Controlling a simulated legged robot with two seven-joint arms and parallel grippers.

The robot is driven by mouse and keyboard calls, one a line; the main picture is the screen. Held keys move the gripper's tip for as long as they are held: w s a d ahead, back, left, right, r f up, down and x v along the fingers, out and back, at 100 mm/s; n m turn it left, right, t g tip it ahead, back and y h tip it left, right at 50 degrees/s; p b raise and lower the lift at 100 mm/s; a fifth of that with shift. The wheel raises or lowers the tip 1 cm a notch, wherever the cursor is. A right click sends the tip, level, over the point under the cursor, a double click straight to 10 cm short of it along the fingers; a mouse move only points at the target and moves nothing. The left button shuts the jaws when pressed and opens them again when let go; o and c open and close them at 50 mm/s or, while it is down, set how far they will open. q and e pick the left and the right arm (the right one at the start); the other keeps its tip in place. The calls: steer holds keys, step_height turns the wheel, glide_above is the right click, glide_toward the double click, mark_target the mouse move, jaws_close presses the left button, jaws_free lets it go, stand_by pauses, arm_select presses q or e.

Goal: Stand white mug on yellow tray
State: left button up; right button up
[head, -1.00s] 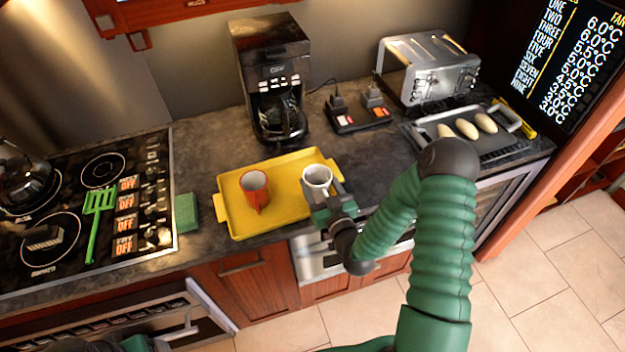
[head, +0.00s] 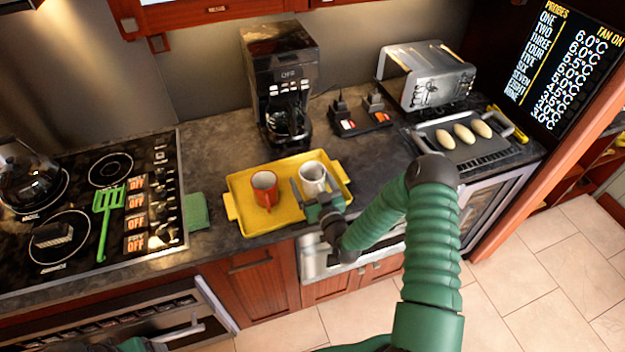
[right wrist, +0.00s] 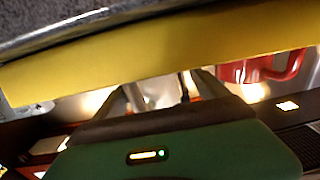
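The white mug (head: 312,177) stands upright on the right part of the yellow tray (head: 245,219). My right gripper (head: 316,188) is open, with one finger on each side of the mug and gaps showing beside it. In the right wrist view the white mug (right wrist: 158,92) shows dimly between the spread fingers, below the yellow tray (right wrist: 180,62) in that tilted picture. My left gripper (head: 180,332) shows only in part at the bottom left; its fingers cannot be made out clearly.
A red mug (head: 264,188) stands on the tray, left of the white mug. A coffee maker (head: 280,85) is behind the tray. A green sponge (head: 196,211) and the stove (head: 85,205) are to the left. A toaster (head: 428,78) and a pan with potatoes (head: 470,146) are to the right.

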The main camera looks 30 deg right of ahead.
steer(key=shift+a+r, duration=0.2)
steer(key=shift+a, duration=0.2)
steer(key=shift+s+d, duration=0.1)
steer(key=shift+d, duration=0.1)
steer(key=shift+s+d+f+b, duration=0.15)
steer(key=shift+s+d+f, duration=0.15)
steer(key=shift+s, duration=0.3)
steer(key=shift+s+d+f+b, duration=0.15)
steer(key=shift+s+d, duration=0.15)
steer(key=shift+s, duration=0.3)
steer(key=s+b, duration=0.1)
steer(key=s, duration=0.3)
steer(key=shift+s+f, duration=0.15)
steer(key=shift+s, duration=0.05)
arm_select(q)
steer(key=shift+d+f+b, duration=0.25)
steer(key=shift+f+b, duration=0.1)
steer(key=shift+f, duration=0.7)
arm_select(e)
steer(key=shift+s+a+r, duration=0.1)
steer(key=shift+s+a, duration=0.2)
steer(key=shift+s, duration=0.5)
steer(key=shift+s+a+r, duration=0.15)
steer(key=shift+s+a, duration=0.2)
steer(key=shift+s, duration=0.45)
steer(key=shift+s+a+r, duration=0.1)
steer(key=shift+s+a, duration=0.2)
steer(key=shift+s, duration=0.5)
